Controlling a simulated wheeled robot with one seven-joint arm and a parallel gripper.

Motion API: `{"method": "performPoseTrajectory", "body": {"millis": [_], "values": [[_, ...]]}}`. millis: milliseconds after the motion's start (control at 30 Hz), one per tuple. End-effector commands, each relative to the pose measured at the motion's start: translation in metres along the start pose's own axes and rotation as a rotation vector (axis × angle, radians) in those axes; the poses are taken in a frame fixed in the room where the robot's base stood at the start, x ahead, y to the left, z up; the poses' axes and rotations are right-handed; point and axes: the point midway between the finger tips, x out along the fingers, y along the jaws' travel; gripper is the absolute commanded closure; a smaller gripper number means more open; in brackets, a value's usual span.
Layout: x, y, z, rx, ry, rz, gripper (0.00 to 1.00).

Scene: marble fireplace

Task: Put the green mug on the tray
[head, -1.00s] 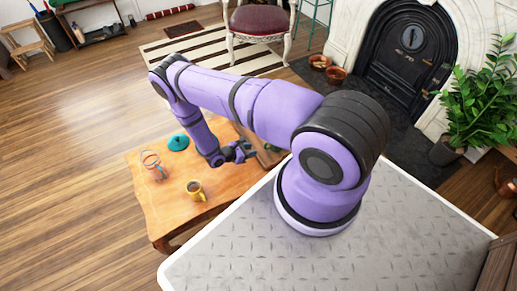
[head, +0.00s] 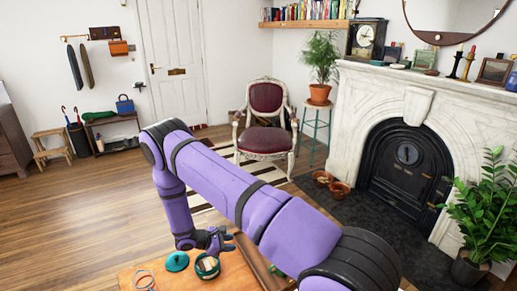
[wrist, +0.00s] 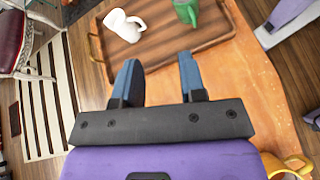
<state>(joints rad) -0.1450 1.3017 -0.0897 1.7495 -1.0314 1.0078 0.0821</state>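The green mug (wrist: 186,12) is cut by the top edge of the wrist view. It appears to stand on the brown wooden tray (wrist: 160,52), near the tray's far side. In the head view a small green patch (head: 277,271), probably the mug, shows beside my arm, which hides most of the tray. My gripper (wrist: 160,72) is open, with nothing between its two fingers. It is above the table, short of the tray's near edge and apart from the mug. My gripper is also in the head view (head: 221,240).
A white mug or jug (wrist: 122,25) lies tipped on the tray. A yellow mug (wrist: 285,166) stands on the wooden table (wrist: 262,95). A teal lid-like object (head: 177,262), a green-rimmed bowl (head: 207,267) and a wire object (head: 144,280) are also on the table.

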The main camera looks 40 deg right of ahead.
Motion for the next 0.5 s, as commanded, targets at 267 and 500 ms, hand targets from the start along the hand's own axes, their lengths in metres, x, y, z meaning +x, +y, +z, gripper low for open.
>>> {"method": "performPoseTrajectory", "body": {"millis": [267, 500], "values": [[-0.078, 0.039, 0.084, 0.187, 0.110, -0.079, 0.62], [-0.135, 0.052, 0.160, 0.335, 0.214, -0.148, 0.62]]}}
